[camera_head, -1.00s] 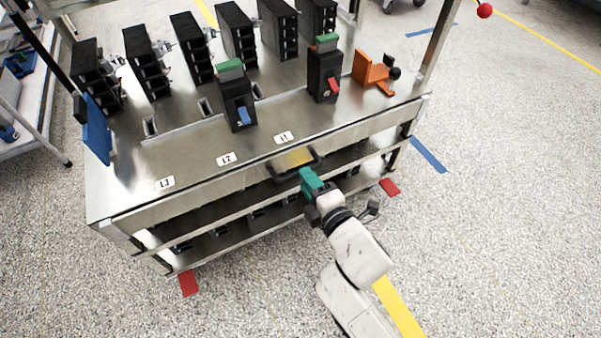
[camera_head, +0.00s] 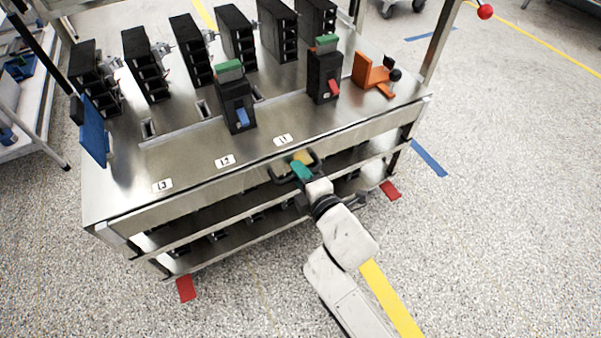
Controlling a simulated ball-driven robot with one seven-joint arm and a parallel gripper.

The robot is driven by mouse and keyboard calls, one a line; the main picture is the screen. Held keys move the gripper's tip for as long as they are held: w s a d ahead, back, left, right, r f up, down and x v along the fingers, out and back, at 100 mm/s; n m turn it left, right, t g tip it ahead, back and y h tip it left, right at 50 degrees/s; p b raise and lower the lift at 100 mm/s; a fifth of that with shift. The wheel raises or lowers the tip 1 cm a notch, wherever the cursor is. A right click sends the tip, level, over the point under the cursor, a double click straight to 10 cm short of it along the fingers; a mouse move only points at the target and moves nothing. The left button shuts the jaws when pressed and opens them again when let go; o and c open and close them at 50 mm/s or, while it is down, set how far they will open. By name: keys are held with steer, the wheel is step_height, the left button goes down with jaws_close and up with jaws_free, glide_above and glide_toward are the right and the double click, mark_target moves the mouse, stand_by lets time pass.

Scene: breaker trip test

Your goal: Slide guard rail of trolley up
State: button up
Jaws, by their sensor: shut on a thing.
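The metal trolley (camera_head: 200,181) fills the middle of the head view. A dark, handle-shaped rail (camera_head: 279,179) sits on its front edge below the L1 label, with a yellow patch (camera_head: 303,157) behind it; I take it for the guard rail. My gripper (camera_head: 299,169), with teal fingers, reaches in from the lower right and is shut on the rail near its middle. The fingers hide part of the bar, so the exact grip is not visible.
On the trolley top stand several black breaker blocks (camera_head: 238,40), two front breakers with blue (camera_head: 243,116) and red (camera_head: 333,88) levers, and an orange bracket (camera_head: 368,72). Lower shelves lie under the front edge. The speckled floor at right (camera_head: 500,200) is clear.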

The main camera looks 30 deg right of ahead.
mark_target(301, 157)
jaws_close()
step_height(301, 157, up, 6)
steer(key=p, duration=0.7)
steer(key=shift+r, duration=0.25)
steer(key=o, duration=0.5)
jaws_free()
steer(key=shift+r, duration=0.1)
steer(key=shift+o, duration=0.3)
steer(key=shift+s, duration=0.15)
steer(key=p+v, duration=0.1)
steer(key=v, duration=0.9)
steer(key=shift+s+p, duration=0.3)
steer(key=shift+p, duration=0.05)
steer(key=shift+d, duration=0.1)
